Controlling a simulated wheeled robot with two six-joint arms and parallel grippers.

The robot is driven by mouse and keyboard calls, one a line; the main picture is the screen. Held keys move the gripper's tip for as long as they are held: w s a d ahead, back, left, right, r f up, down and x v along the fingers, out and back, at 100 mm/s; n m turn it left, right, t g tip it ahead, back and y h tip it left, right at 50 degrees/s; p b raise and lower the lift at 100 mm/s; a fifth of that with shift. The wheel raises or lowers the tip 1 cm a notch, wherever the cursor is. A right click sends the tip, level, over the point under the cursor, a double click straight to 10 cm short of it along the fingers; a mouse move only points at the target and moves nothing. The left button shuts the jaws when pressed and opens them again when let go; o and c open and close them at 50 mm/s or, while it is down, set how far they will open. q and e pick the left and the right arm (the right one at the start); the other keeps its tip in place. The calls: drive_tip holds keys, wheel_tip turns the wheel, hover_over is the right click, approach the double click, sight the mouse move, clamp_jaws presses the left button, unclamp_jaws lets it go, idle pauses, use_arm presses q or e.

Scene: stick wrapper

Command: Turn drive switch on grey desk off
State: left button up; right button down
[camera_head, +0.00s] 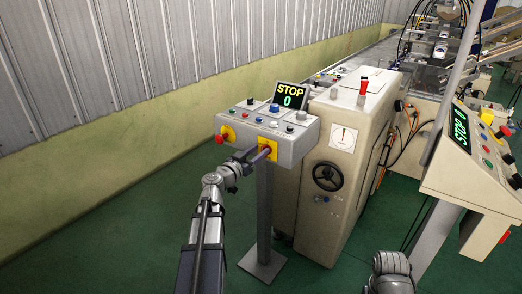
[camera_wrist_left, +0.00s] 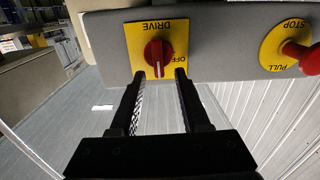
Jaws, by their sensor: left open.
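The grey desk (camera_head: 285,140) is a control panel on a post. On its front is the drive switch (camera_wrist_left: 158,52), a red knob on a yellow plate (camera_wrist_left: 133,36) marked DRIVE and OFF, seen upside down in the left wrist view. The knob's pale pointer line points down in that view, with OFF at its lower right. My left gripper (camera_wrist_left: 160,78) is open and empty, its fingers aimed at the panel, one either side of the knob's line. I cannot tell whether they touch it.
A red stop button (camera_wrist_left: 304,56) on a round yellow plate sits beside the switch. A display reading STOP 0 (camera_head: 290,95) stands on the desk. A beige machine (camera_head: 325,215) is close on the right. A second beige panel (camera_head: 465,180) stands far right. Green floor (camera_head: 130,230) is clear at left.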

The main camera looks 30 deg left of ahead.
use_arm(q)
drive_tip(key=shift+w+d, duration=0.1)
drive_tip(key=shift+w, duration=0.85)
clamp_jaws()
